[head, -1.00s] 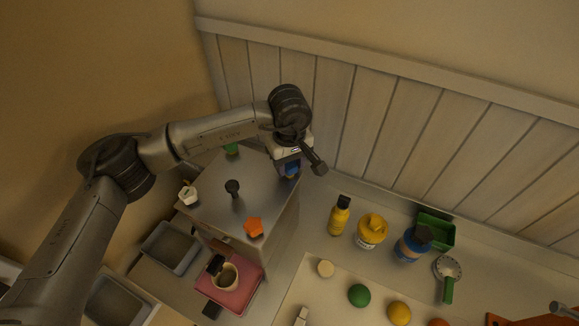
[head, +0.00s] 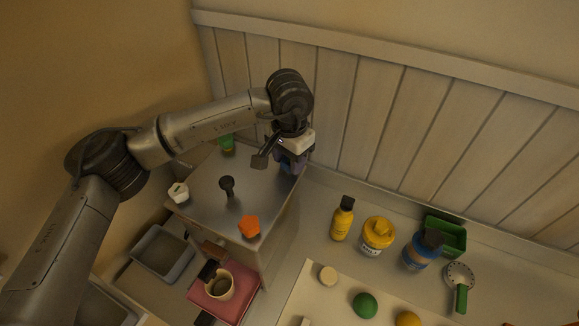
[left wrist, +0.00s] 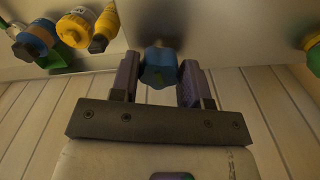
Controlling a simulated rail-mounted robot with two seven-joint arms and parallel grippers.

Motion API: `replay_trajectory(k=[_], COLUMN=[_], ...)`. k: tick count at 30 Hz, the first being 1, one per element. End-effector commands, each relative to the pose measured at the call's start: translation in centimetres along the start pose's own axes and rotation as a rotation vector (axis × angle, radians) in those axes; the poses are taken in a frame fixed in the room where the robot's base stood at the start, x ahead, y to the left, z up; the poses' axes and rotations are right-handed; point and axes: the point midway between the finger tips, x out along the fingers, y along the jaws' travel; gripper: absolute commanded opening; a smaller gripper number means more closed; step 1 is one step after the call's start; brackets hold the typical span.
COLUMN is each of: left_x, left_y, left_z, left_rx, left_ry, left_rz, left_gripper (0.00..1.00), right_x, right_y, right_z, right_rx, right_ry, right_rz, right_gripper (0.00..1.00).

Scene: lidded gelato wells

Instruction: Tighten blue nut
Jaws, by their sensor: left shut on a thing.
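The blue nut (left wrist: 160,66) is between the two purple fingers of my left gripper (left wrist: 158,84) in the left wrist view. The fingers are shut on its sides. In the head view my left gripper (head: 291,160) points down at the back right corner of the grey metal box top (head: 205,187). It mostly hides the nut there, and the nut's seat is hidden too. An orange nut (head: 249,226), a white nut (head: 179,191) and a green nut (head: 227,144) sit near the other corners of the top. My right gripper is not in view.
A black knob (head: 228,187) stands mid-top. The panelled wall (head: 345,110) is close behind my gripper. A yellow bottle (head: 342,220), a yellow jar (head: 377,236) and a blue jar (head: 421,251) stand right of the box. A cup (head: 219,286) sits in front on a pink block.

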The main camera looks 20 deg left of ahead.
Motion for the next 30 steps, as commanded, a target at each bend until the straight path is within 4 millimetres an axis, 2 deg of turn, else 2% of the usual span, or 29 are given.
replay_trajectory(k=[1, 6, 17, 30], left_x=[0.0, 0.0, -0.4, -5.0], left_y=[0.1, 0.1, 0.0, 0.0], left_z=[0.0, 0.0, 0.0, 0.0], left_rx=[0.011, 0.006, 0.003, 0.002], left_ry=[0.0, 0.0, 0.0, 0.001], left_rz=[0.0, 0.0, 0.0, 0.0], left_gripper=[0.45, 0.61, 0.62, 0.62], right_x=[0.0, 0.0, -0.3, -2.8], right_y=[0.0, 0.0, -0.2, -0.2], right_z=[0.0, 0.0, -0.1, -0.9], right_rx=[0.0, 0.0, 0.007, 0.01], right_ry=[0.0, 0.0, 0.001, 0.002], right_rz=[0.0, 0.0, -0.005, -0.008], right_gripper=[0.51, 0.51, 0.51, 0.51])
